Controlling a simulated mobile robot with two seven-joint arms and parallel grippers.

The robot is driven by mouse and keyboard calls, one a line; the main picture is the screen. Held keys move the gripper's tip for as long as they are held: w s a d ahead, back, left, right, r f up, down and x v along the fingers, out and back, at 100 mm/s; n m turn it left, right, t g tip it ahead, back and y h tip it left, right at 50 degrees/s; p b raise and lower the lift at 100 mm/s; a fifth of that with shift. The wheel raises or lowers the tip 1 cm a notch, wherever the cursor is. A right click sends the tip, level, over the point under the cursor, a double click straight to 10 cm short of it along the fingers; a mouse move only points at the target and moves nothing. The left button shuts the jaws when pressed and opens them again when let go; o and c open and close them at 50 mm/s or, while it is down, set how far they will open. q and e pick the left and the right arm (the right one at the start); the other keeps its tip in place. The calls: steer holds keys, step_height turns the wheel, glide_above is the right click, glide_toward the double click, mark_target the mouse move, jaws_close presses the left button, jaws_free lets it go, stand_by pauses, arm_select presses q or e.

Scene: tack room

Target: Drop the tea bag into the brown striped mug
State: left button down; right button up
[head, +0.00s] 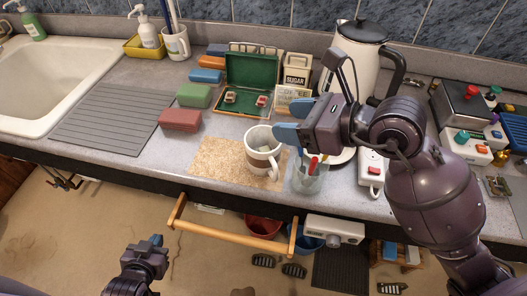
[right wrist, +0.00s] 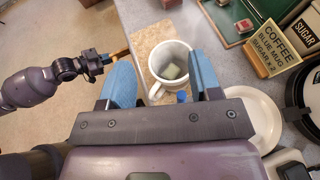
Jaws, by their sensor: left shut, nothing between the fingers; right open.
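The white mug with a brown stripe (head: 262,166) stands upright on a cork mat (head: 216,159) near the counter's front edge. The tea bag (right wrist: 173,72), a pale greenish square, lies inside the mug in the right wrist view. My right gripper (head: 295,118) is open and empty, its blue fingers just above and right of the mug in the head view. In the right wrist view the mug (right wrist: 155,62) shows between and beyond the fingers. My left gripper (head: 154,243) is shut and empty, low in front of the counter, away from the mug.
A glass with utensils (head: 308,181) stands close right of the mug. An open green box (head: 253,72), a coffee sign (head: 293,99), a sugar box (head: 296,70) and a kettle (head: 358,50) are behind.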

steer(key=v, duration=0.6)
steer(key=shift+s+d, duration=0.15)
steer(key=shift+d, duration=0.15)
